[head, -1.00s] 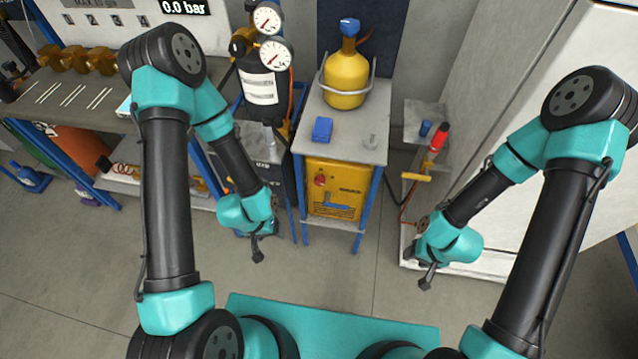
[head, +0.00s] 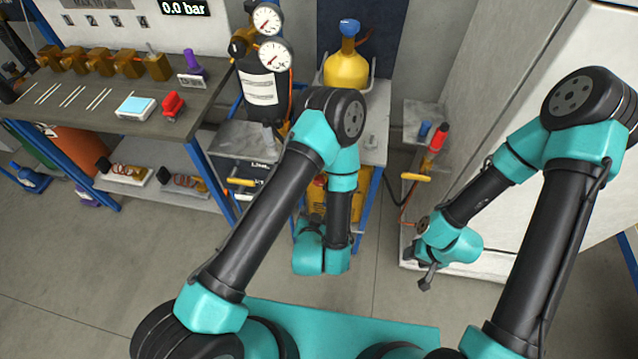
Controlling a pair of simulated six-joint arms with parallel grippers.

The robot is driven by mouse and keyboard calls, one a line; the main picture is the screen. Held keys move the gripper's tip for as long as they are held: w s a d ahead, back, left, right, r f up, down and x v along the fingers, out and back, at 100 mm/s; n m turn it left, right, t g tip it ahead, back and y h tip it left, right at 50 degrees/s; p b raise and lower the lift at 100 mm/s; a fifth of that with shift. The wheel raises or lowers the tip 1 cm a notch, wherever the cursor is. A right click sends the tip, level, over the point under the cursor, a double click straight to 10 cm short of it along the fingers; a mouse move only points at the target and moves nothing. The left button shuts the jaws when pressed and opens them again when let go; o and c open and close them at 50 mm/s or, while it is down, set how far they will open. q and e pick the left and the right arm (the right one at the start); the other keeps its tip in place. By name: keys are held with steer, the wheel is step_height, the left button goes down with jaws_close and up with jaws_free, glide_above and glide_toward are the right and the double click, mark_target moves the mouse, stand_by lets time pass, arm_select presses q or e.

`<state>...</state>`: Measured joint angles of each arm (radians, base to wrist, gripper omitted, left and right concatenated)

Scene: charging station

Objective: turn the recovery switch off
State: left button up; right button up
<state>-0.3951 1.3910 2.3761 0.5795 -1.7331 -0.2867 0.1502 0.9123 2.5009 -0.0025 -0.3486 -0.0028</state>
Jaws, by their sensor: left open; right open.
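The yellow recovery unit (head: 316,198) stands on the lower shelf of the small grey-topped stand. My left arm covers most of its front. A bit of the red switch (head: 320,181) seems to show at the unit's upper left, beside my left forearm; its position cannot be read. My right gripper (head: 427,278) is open and empty, low on the right, well apart from the unit.
A yellow gas bottle (head: 346,70) stands on the stand top (head: 375,142). The gauge manifold (head: 270,52) and black cylinder are left of it. A workbench (head: 75,105) with brass fittings is at the left. A white cabinet (head: 530,110) is at the right.

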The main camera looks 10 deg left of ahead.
arm_select(q)
steer(key=shift+d+r, duration=0.2)
steer(key=x, duration=1.7)
steer(key=shift+w+a+r, duration=0.1)
steer(key=shift+w+r, duration=0.1)
steer(key=shift+w, duration=0.1)
steer(key=shift+c, duration=0.5)
steer(key=c, duration=0.8)
steer(key=shift+c, duration=0.2)
